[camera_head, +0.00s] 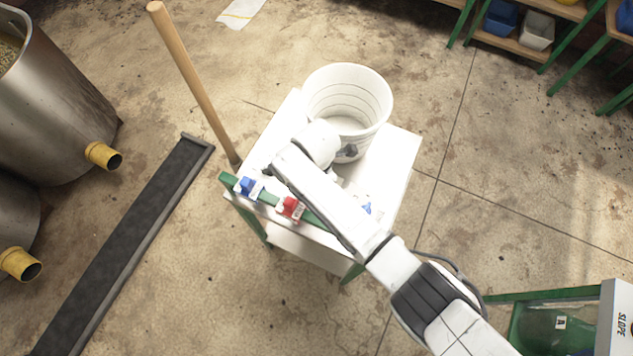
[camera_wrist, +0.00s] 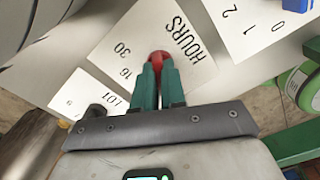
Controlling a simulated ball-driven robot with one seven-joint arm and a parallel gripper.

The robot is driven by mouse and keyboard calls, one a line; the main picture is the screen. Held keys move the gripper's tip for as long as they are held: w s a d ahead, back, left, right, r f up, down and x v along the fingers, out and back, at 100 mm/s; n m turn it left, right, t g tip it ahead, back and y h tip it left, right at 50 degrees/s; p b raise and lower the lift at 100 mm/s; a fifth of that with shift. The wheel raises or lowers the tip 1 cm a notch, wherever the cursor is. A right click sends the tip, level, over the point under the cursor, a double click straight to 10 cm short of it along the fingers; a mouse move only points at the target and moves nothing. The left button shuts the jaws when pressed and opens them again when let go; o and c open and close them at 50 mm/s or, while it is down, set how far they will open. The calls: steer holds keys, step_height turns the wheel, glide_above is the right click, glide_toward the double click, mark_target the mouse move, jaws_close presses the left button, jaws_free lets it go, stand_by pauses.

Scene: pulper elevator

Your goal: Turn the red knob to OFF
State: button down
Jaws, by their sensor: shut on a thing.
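In the wrist view a red knob (camera_wrist: 158,57) stands on a white card (camera_wrist: 190,30) printed with HOURS, 30 and 16. No OFF mark is readable there. My gripper (camera_wrist: 159,67) has its two green fingers shut on the red knob, which shows between and just beyond the tips. In the head view my arm reaches over a white-topped stand (camera_head: 396,160), and my fingers and the knob they hold are hidden or too small to make out.
A white bucket (camera_head: 350,88) stands on the stand close by my wrist. A blue fitting (camera_head: 247,186) and a red fitting (camera_head: 291,206) sit along the stand's green front edge. A wooden pole (camera_head: 193,80) leans at the left. Metal tanks (camera_head: 55,95) are farther left.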

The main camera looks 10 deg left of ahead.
steer(key=shift+a+r, duration=0.1)
steer(key=c, duration=1.2)
jaws_free()
step_height(320, 180, up, 11)
